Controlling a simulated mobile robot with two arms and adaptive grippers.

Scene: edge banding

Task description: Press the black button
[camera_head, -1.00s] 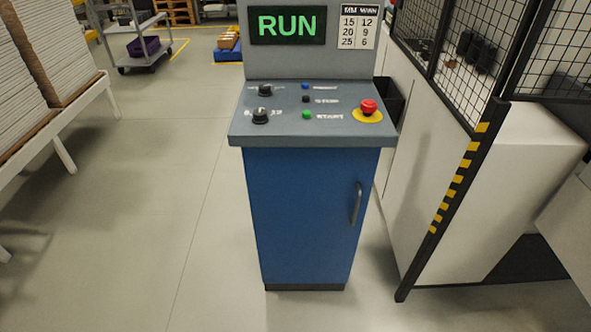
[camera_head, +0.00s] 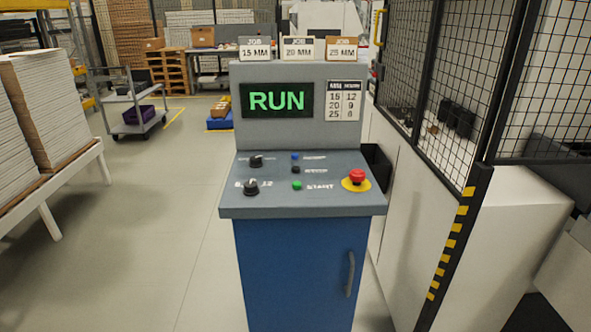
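The small black button (camera_head: 296,170) sits on the sloped grey panel top (camera_head: 325,202) of a blue console. It lies between a blue button (camera_head: 295,157) above it and a green button (camera_head: 297,185) labelled START below it. Two black knobs, an upper one (camera_head: 256,161) and a lower one (camera_head: 251,187), are to its left. A red mushroom button (camera_head: 356,177) on a yellow base is to its right. The display (camera_head: 277,100) reads RUN in green. Neither of my grippers is in view.
Three job cards, 15 MM (camera_head: 253,48), 20 MM (camera_head: 298,48) and 25 MM (camera_head: 342,48), stand on the console top. A mesh fence (camera_head: 470,90) with a striped post (camera_head: 455,240) is close on the right. Stacked boards (camera_head: 45,105) are on the left. The floor (camera_head: 165,250) between is clear.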

